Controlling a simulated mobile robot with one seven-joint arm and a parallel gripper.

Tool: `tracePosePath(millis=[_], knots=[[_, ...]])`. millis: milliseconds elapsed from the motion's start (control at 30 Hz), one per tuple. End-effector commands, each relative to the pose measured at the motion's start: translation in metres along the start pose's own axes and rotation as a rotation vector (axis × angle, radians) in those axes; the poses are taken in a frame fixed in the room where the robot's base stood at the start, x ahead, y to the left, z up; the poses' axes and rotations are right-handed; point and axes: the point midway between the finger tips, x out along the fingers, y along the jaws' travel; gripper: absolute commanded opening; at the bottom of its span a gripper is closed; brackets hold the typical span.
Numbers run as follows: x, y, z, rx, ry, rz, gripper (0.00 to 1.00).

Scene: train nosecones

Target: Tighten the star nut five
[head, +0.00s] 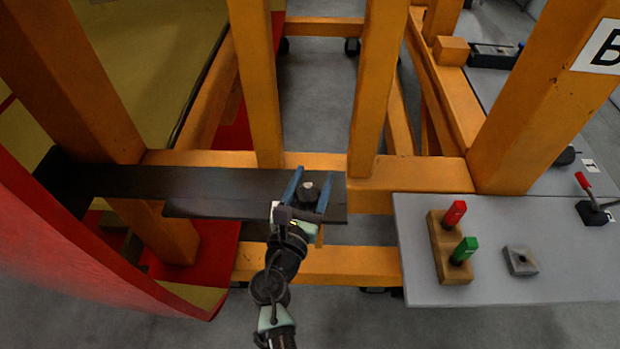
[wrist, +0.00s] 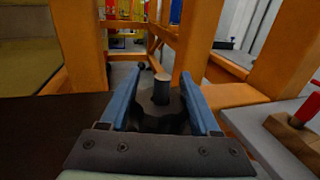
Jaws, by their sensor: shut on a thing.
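The star nut (head: 308,195) is a dark knob on a bolt whose light tip stands up through its middle. It sits at the right end of a dark flat bar. My gripper (head: 308,186) has its two blue fingers on either side of the nut, shut on it. In the wrist view, the nut (wrist: 160,112) lies between the fingers, and the bolt tip (wrist: 160,88) rises above it. The number of this nut cannot be read. The underside of the nut and the finger contact are partly hidden.
The dark bar (head: 230,186) rests along an orange frame with several uprights (head: 376,80). At right, a grey table (head: 350,0) is not clear at its far end; its near grey top (head: 580,270) holds a wooden block (head: 437,240) with red and green handles and a square metal piece (head: 521,261). A red curved panel (head: 70,240) stands at left.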

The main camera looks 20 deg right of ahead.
Motion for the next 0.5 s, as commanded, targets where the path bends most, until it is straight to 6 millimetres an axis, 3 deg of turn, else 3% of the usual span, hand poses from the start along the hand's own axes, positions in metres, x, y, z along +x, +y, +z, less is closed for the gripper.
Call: tracePosePath(millis=[500], knots=[[-0.002, -0.011, -0.003, 0.002, -0.002, -0.485, 0.07]])
